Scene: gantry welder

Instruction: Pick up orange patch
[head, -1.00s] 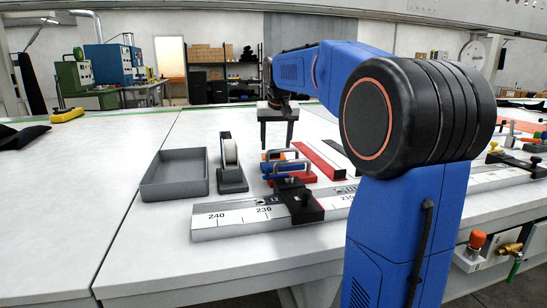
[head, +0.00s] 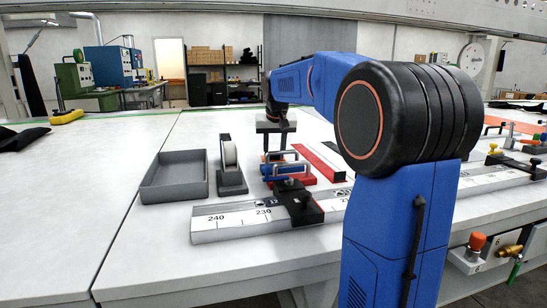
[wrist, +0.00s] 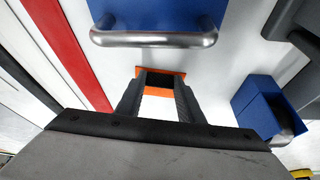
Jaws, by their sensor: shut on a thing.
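The orange patch (wrist: 158,92) is a small flat piece on the white table in the wrist view, between and around my fingertips. My gripper (wrist: 160,80) points down at it, with its two dark fingers shut on it. The fingers and the blocks hide much of the patch. In the head view my gripper (head: 275,146) is low behind the blue blocks, and I cannot make out the patch clearly there.
Blue handled blocks (head: 285,170) stand close in front of my gripper. A tape dispenser (head: 231,165) and an open grey tray (head: 174,178) stand to the left. A red strip (head: 318,161) lies to the right, and a long ruler bar (head: 238,221) runs along the front.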

